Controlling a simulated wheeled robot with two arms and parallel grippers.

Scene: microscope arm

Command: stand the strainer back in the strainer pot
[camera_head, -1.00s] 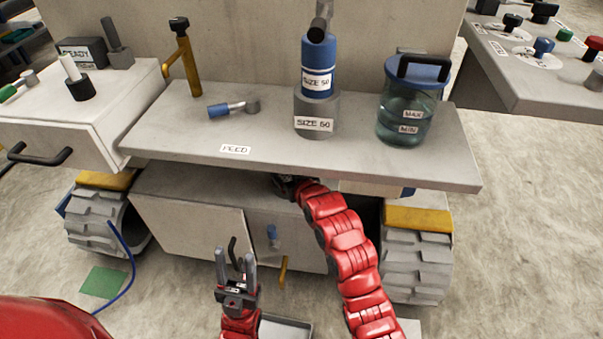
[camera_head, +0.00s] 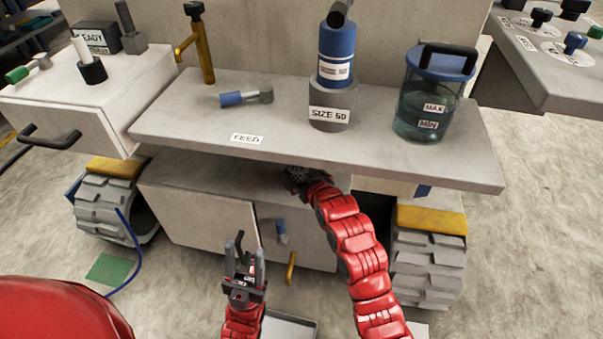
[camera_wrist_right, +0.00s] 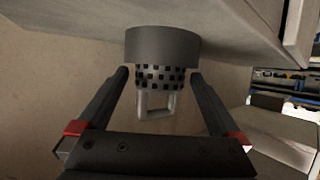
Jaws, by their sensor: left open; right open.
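I cannot tell whether this cylinder is the strainer pot. My right gripper (camera_wrist_right: 160,85) is open, its fingers on either side of the basket and handle with visible gaps. In the head view, my right gripper (camera_head: 303,180) is partly hidden under the shelf's front edge, and the strainer is hidden. My left gripper (camera_head: 243,258) is open and empty in front of the lower cabinet.
The shelf (camera_head: 190,115) overhangs my right gripper. On it are a blue-handled tool (camera_head: 245,98), a blue cylinder in a grey "SIZE 50" holder (camera_head: 330,115) and a blue-lidded clear jar (camera_head: 425,112). A yellow handle (camera_head: 291,268) is near my left gripper.

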